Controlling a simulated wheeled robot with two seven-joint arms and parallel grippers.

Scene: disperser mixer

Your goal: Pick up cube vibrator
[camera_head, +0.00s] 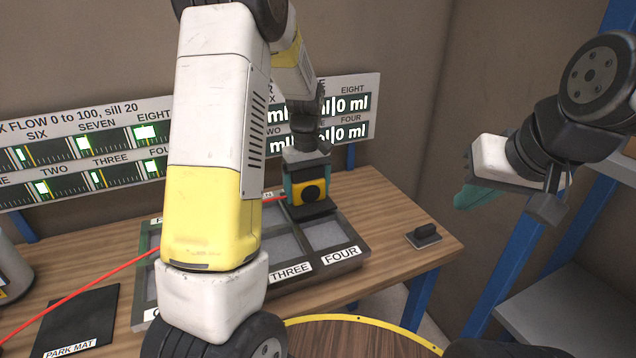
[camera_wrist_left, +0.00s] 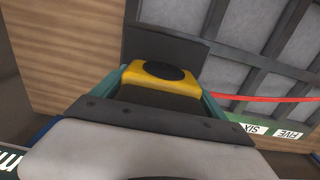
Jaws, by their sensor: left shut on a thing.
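The cube vibrator, a yellow block with a black round disc on its face (camera_head: 311,191), is at the back right of the grey compartment tray (camera_head: 345,262). My left gripper (camera_head: 308,178) is shut on it, teal fingers on either side. In the left wrist view the yellow block (camera_wrist_left: 140,82) sits between the fingers, with a dark flat plate (camera_wrist_left: 165,47) beside it. I cannot tell whether the vibrator touches the tray. My right gripper (camera_head: 470,197) is up at the right, away from the table; its finger opening is not clear.
A red cable (camera_head: 100,278) crosses the table and passes behind my left arm towards the vibrator. A black park mat (camera_head: 75,318) lies front left. Display panels (camera_head: 350,115) stand behind the table.

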